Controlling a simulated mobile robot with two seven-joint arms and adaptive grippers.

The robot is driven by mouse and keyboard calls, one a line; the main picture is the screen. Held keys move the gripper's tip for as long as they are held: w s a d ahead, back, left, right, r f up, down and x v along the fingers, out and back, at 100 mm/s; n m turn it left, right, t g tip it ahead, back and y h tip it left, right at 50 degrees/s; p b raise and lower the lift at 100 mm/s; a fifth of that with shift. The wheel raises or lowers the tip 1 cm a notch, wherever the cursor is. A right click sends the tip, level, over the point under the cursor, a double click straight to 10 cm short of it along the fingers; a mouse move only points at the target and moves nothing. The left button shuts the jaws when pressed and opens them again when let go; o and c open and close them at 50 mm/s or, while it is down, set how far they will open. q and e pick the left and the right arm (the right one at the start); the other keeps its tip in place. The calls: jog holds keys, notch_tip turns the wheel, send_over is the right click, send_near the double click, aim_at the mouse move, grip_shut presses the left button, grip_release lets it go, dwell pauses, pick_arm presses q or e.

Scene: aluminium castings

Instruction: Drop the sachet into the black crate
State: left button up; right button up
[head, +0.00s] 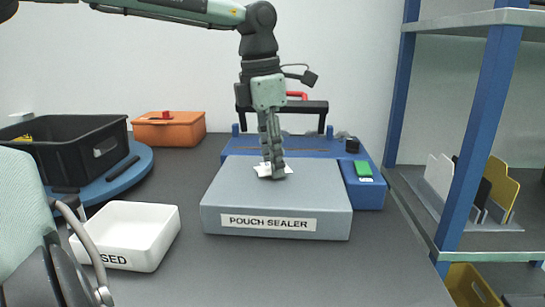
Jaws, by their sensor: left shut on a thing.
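My left gripper (272,172) points straight down over the grey top of the pouch sealer. It is shut on a small white sachet (262,171), whose edges show on both sides of the fingers. The fingers hide the sachet's middle. I cannot tell whether the sachet touches the sealer's top. The black crate (88,158) stands at the left, well away from the gripper, on a round blue stand. It is open at the top, and something yellow shows at its far left. My right gripper is not in view.
The pouch sealer (275,190) has a blue rear part with a black bar. A white tray (150,243) lies between crate and sealer at the front. An orange box (170,130) stands behind. A blue-posted shelf (478,130) rises at right.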

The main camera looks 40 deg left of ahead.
pick_arm(q)
jog(key=shift+f, duration=0.15)
jog(key=o, duration=0.9)
jog(key=shift+o, duration=0.2)
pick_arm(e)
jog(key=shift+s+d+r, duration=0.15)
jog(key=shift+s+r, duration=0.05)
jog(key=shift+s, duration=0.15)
